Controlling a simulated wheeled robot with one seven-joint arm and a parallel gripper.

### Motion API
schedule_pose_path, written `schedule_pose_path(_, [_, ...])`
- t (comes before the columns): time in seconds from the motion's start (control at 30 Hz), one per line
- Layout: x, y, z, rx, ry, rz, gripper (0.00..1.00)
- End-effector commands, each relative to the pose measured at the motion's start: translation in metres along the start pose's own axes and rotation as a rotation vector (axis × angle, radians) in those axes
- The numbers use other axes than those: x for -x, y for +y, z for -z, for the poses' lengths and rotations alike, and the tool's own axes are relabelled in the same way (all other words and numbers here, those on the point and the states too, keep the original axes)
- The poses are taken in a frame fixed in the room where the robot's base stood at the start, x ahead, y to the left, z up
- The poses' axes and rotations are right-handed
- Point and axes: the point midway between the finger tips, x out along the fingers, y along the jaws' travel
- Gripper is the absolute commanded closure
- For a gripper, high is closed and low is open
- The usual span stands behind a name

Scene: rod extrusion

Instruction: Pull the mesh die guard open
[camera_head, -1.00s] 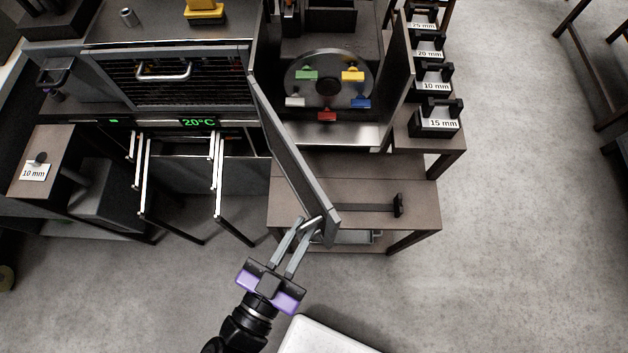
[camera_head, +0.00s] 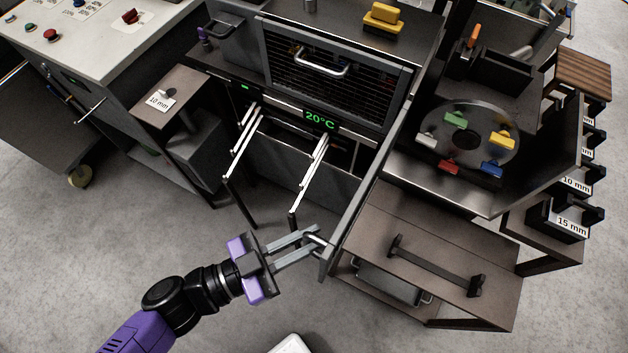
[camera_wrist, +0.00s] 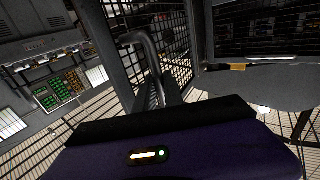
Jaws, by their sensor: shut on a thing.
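The mesh die guard (camera_head: 366,190) shows nearly edge-on in the head view. It stands swung out from the machine front, left of the round die plate (camera_head: 466,137). Its mesh (camera_wrist: 177,45) shows in the wrist view. My gripper (camera_head: 318,242) is shut on the guard's bar handle (camera_head: 322,239) near the outer edge. The handle (camera_wrist: 143,52) also shows in the wrist view, running down to my fingers (camera_wrist: 160,95). The die plate carries several coloured clips and is uncovered at the front.
A brown table (camera_head: 440,245) with a black bar handle stands right of the guard. Pale rods (camera_head: 310,175) jut out below the 20°C display (camera_head: 320,120), left of the guard. A closed grille door (camera_head: 335,75) is above them. Floor at the lower left is clear.

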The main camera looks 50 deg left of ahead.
Motion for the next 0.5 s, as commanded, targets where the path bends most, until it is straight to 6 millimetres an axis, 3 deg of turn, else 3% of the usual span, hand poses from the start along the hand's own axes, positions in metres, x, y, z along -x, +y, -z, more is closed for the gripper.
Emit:
schedule_pose_path(0.4, [0.0008,-0.0015,-0.0012,0.002,-0.003,0.002,1.00])
schedule_pose_path(0.43, [0.0008,-0.0015,-0.0013,0.002,-0.003,0.002,0.86])
schedule_pose_path(0.5, [0.0008,-0.0014,-0.0013,0.002,-0.003,0.002,0.72])
